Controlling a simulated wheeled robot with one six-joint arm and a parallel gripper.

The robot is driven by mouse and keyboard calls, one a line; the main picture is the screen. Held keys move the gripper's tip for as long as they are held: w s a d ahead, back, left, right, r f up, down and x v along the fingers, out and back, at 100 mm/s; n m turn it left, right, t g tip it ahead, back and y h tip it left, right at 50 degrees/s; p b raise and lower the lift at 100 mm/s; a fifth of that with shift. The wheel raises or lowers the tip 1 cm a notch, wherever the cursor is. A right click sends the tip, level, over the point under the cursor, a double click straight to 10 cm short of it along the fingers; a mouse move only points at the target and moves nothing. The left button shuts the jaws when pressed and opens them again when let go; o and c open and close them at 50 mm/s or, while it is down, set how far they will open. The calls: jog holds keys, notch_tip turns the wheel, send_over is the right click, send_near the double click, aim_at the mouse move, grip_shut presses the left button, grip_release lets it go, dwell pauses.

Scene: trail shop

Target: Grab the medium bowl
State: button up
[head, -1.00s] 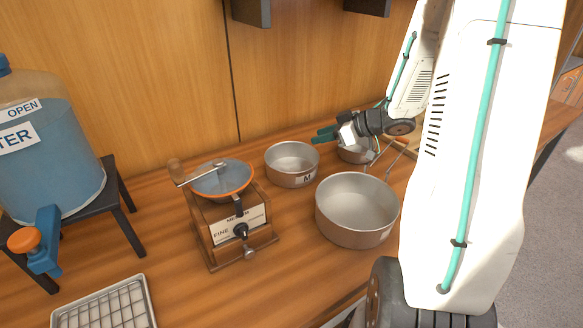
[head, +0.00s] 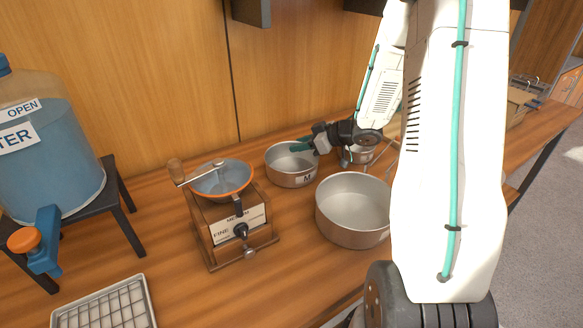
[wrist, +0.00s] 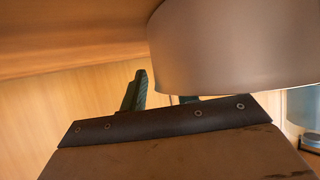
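The medium bowl (head: 284,176) is a metal bowl with an "M" label, standing upright on the wooden counter. My gripper (head: 302,146) has green fingertips, at the bowl's right rim in the head view. In the wrist view, a curved metal wall, apparently this bowl (wrist: 235,45), fills the upper right. My gripper's fingers (wrist: 163,95) are apart there. One finger shows clear of the wall; the other is mostly hidden by it. I cannot tell whether either finger touches the bowl.
A larger bowl (head: 352,238) stands in front, right of the medium one. A smaller bowl (head: 360,157) is behind my wrist. A grinder (head: 236,235) with an orange-rimmed hopper stands close left. A water jug (head: 50,150) and a tray (head: 105,303) are farther left.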

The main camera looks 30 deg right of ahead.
grip_shut()
